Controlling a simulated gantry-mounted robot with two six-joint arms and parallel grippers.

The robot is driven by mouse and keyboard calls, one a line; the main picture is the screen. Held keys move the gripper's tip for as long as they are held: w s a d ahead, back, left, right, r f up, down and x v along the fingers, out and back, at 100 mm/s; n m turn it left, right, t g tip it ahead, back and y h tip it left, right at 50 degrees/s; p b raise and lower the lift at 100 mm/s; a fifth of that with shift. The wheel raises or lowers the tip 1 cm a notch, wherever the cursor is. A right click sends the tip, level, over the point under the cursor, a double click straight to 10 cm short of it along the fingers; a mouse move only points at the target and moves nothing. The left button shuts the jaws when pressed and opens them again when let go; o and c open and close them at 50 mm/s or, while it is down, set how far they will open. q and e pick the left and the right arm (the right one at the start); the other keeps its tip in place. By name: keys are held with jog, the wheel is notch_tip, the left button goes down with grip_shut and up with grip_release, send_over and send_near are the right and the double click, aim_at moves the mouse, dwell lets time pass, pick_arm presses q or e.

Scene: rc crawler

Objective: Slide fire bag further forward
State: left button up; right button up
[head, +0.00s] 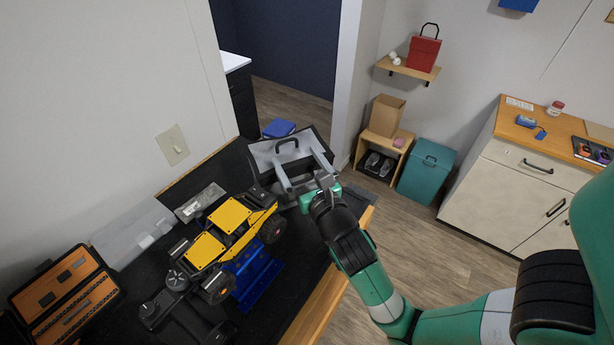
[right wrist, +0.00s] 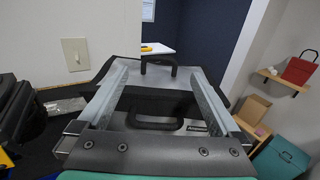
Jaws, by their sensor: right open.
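The fire bag (head: 262,150) is a silver-grey case with black trim near the far end of the black bench top. Its raised back panel has a black handle, and a second black handle shows on its front part in the right wrist view (right wrist: 178,103). My right gripper (head: 297,162) is open, with its two long grey fingers spread over the bag. In the right wrist view the bag's handles lie between the fingers. I cannot tell whether the fingers touch the bag. The gripper hides part of the bag's front. My left gripper is not in view.
A yellow crawler (head: 206,251) stands on a blue stand (head: 262,284) just left of the bag. A grey tray (head: 200,203) lies by the wall, and an orange-black tool case (head: 66,297) at the left. A blue box (head: 279,128) shows beyond the bag. The bench's wooden edge (head: 318,306) is at the right.

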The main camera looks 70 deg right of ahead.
aim_at(290, 154)
jog(key=x, duration=0.5)
jog(key=shift+w, duration=0.1)
grip_shut()
dwell(0.4)
